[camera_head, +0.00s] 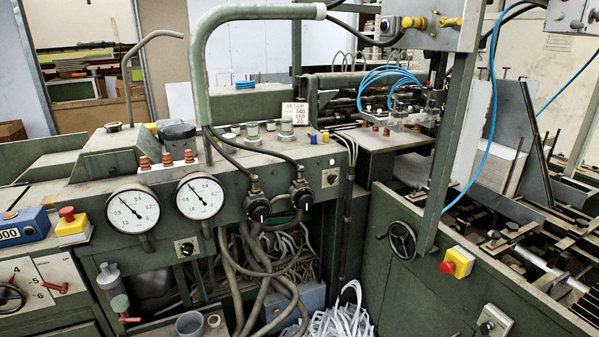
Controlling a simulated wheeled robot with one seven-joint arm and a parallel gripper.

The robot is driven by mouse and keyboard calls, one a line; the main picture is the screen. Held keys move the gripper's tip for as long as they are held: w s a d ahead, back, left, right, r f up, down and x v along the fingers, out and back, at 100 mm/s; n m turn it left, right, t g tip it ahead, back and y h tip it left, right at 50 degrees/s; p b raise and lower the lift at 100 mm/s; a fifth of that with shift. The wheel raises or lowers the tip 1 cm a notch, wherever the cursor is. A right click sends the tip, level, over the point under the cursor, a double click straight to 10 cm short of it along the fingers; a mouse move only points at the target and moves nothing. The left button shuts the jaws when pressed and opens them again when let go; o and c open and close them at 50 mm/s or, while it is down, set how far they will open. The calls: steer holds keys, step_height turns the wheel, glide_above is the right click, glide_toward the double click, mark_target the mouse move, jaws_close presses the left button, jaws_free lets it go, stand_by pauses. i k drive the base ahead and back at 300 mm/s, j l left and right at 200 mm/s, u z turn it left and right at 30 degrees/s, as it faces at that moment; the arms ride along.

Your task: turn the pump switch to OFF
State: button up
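No label that reads as pump or OFF is legible, so I cannot tell which control is the pump switch. A small black rotary switch (187,248) on a pale plate sits on the green front below the right gauge. Another small switch on a pale plate (331,177) is on the upper right of the panel. A grey box with a black knob (490,326) is on the green side wall at the lower right. Their settings are too small to read. My gripper is not in view.
Two round gauges (133,211) (200,197) stick out from the front. Two black valve knobs (258,209) (302,198) hang on hoses beside them. Red-on-yellow stop buttons (73,225) (456,262) and a handwheel (402,240) project. Thick hoses (265,270) fill the opening below.

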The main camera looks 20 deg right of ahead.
mark_target(331, 178)
steer(key=i+l, duration=0.15)
steer(key=i, duration=0.35)
steer(key=i+l, duration=0.15)
steer(key=i, duration=0.3)
steer(key=i+l, duration=0.2)
steer(key=i, duration=0.3)
steer(key=k+z, duration=0.05)
